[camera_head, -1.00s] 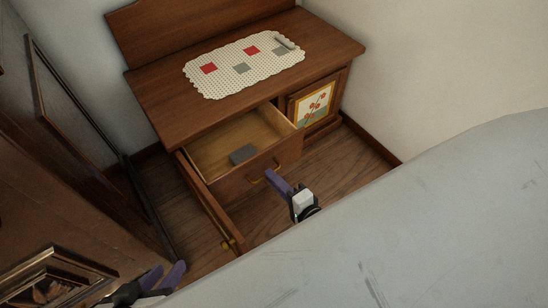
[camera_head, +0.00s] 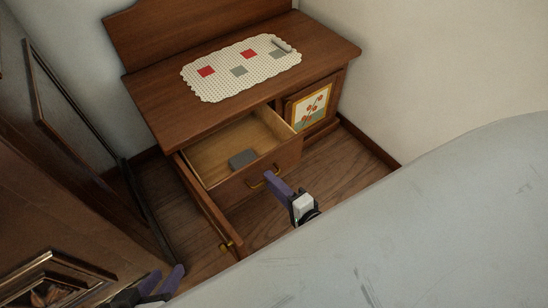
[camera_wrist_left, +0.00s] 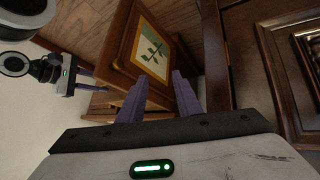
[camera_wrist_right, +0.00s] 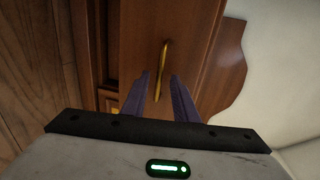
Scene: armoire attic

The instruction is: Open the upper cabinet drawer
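The upper drawer (camera_head: 250,175) of the brown wooden cabinet (camera_head: 165,105) is pulled out, showing its pale inside. A small grey block (camera_head: 242,158) lies in it. The drawer's gold handle (camera_head: 257,183) is on its front and also shows in the right wrist view (camera_wrist_right: 164,58). My right gripper (camera_head: 270,177) is at the handle. In the right wrist view its purple fingers (camera_wrist_right: 159,76) are apart, with the handle between their tips in the picture and gaps at both sides. My left gripper (camera_head: 166,274) is open and empty at the lower left, away from the drawer.
A cabinet door (camera_head: 208,208) stands open left of the drawer; its plant picture (camera_wrist_left: 151,48) shows in the left wrist view. A closed picture door (camera_head: 310,105) is at right. Dark carved furniture (camera_head: 60,200) crowds the left. A pale surface (camera_head: 420,230) hides the lower right.

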